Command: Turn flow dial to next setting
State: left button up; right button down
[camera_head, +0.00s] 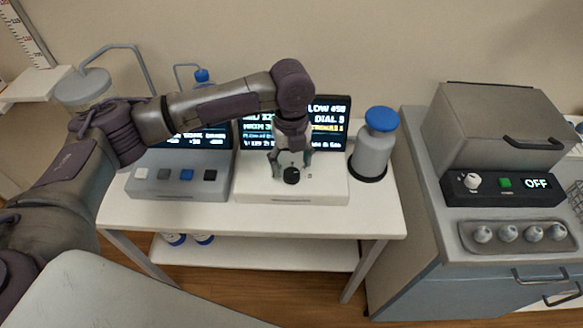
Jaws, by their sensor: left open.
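The flow dial (291,176) is a small black round knob on the sloped front of a white console (325,187) on the table. My right gripper is not in view.
A grey console (178,182) with several square buttons stands to the left. A grey bottle with a blue cap (374,150) stands close to the right of the white console. A blue-grey cabinet (440,275) carries a box unit (500,122) reading "OFF".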

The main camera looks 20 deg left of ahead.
aim_at(291, 173)
pick_arm(q)
jog(key=shift+f, duration=1.7)
jog(key=c, duration=1.1)
jog(key=shift+r+n+p, duration=0.2)
jog(key=shift+n+p, duration=0.2)
jog(key=shift+p, duration=0.45)
jog(key=shift+c, duration=0.2)
jog(key=n+p, duration=0.9)
jog(key=p, duration=0.2)
jog(key=shift+r, duration=0.1)
jog(key=n+p, duration=0.3)
jog(key=shift+n, duration=0.3)
jog(key=shift+f+n+p, duration=0.2)
jog(key=shift+n+p, duration=0.65)
jog(key=shift+n, duration=0.25)
